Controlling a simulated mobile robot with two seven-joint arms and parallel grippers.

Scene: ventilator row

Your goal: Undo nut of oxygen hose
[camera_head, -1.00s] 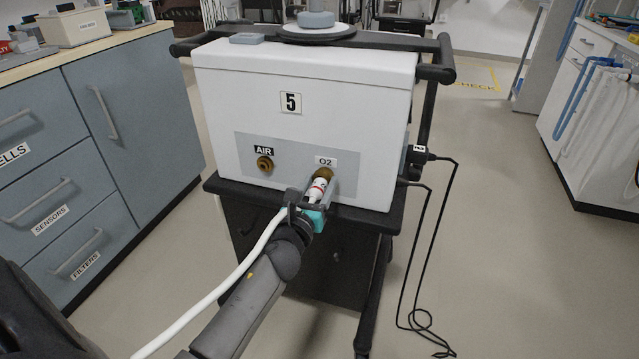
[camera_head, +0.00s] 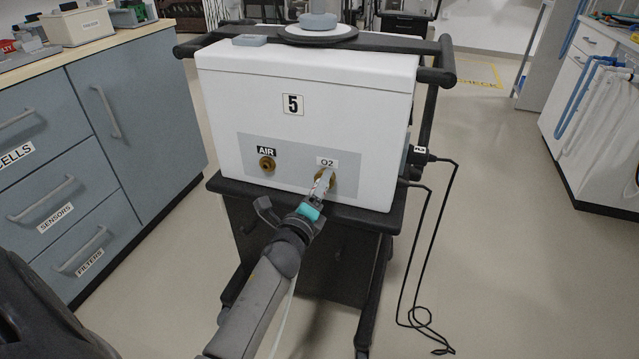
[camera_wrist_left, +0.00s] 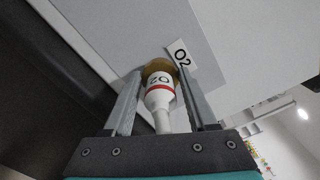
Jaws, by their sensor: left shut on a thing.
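The O2 port on the white ventilator (camera_head: 300,80) numbered 5 carries a brass nut (camera_wrist_left: 158,66), with the white oxygen hose end (camera_wrist_left: 160,95) below it. This hose end has a red band and O2 lettering. My left gripper (camera_head: 325,177) is shut on the nut, one finger on each side, as the left wrist view also shows (camera_wrist_left: 158,75). In the head view a finger hides most of the nut and the hose end. The white hose (camera_head: 284,322) shows only low down beside my left arm. My right gripper is out of view.
A bare brass AIR port (camera_head: 267,164) sits left of the O2 port. The ventilator stands on a dark cart (camera_head: 380,222). A black cable (camera_head: 430,250) hangs at its right. Blue-grey drawers (camera_head: 60,200) stand at left; the floor at right is clear.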

